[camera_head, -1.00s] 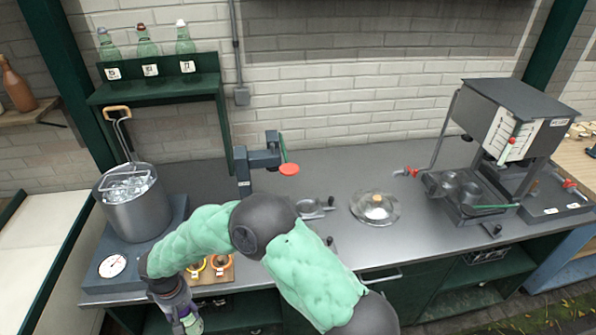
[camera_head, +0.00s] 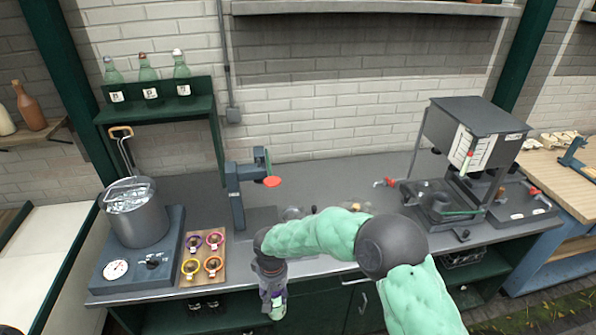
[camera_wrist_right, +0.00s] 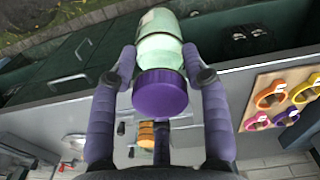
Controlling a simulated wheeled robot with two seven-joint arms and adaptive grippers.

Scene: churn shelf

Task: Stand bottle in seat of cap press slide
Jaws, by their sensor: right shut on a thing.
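My right gripper (camera_head: 272,290) hangs in front of the counter's front edge, shut on a bottle (camera_head: 277,309). In the right wrist view the gripper (camera_wrist_right: 160,66) has a finger on each side of the pale green bottle (camera_wrist_right: 160,28), which has a purple cap-like end (camera_wrist_right: 160,93) towards the palm. The cap press (camera_head: 236,196), a dark upright stand with a red disc, is on the counter behind the gripper. My right arm hides much of the counter to its right, and I cannot make out the slide's seat clearly. My left gripper is not in view.
A wooden board (camera_head: 189,251) with several coloured rings lies left of the gripper. A steel pot (camera_head: 139,223) stands further left. Several bottles stand on the green shelf (camera_head: 158,106). A filling machine (camera_head: 474,125) stands at the right.

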